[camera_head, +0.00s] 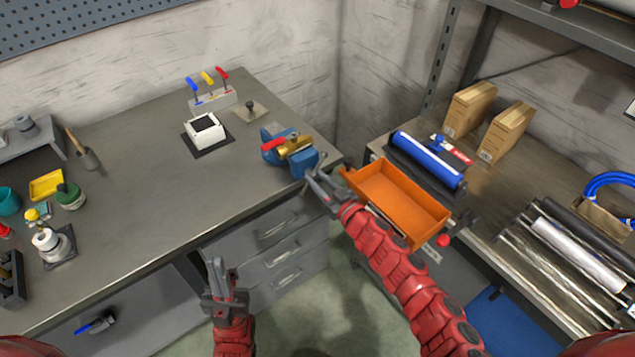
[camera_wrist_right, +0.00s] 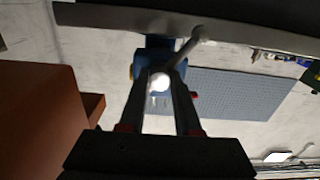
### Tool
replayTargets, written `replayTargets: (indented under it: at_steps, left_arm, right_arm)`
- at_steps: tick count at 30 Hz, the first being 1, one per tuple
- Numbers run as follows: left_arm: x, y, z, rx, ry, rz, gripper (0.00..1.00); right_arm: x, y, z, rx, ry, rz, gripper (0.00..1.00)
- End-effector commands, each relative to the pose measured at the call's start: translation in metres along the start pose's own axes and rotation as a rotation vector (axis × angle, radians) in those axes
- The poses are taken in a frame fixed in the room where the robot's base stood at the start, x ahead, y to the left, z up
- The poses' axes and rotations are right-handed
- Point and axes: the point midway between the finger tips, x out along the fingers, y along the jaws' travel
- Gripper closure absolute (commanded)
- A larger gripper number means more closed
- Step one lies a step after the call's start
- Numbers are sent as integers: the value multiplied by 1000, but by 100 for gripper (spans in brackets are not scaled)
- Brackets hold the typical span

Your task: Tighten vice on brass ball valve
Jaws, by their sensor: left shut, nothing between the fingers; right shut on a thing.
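The blue vice (camera_head: 305,163) is at the right front corner of the grey workbench. The brass ball valve (camera_head: 297,147), with a red lever (camera_head: 275,142), sits at the vice's jaws; whether it is clamped firmly I cannot tell. My right gripper (camera_head: 314,176) is at the front of the vice. In the right wrist view its fingers (camera_wrist_right: 160,88) are shut on the pale end of the vice handle (camera_wrist_right: 188,44), with the blue vice (camera_wrist_right: 158,58) behind. My left gripper (camera_head: 215,268) is shut and empty, in front of the bench drawers, apart from the vice.
An orange bin (camera_head: 400,195) stands just right of my right gripper. A white box (camera_head: 204,128) on a dark mat and a rack of coloured handles (camera_head: 212,97) stand behind the vice. The middle of the bench is clear. A blue roll (camera_head: 428,160) lies on the right-hand bench.

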Motion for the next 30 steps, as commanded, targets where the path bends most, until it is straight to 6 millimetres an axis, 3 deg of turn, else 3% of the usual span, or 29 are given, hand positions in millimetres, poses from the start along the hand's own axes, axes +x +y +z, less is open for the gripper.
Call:
replayTargets:
  at_steps: [15, 30]
  left_arm:
    - [-23, 1, 4, 0, 0, 0, 100]
    - [-25, 1, 4, 0, 0, 0, 100]
  right_arm:
    - [-2, 0, 6, -339, -7, -2, 100]
    - [-2, 0, 6, -406, -9, -2, 100]
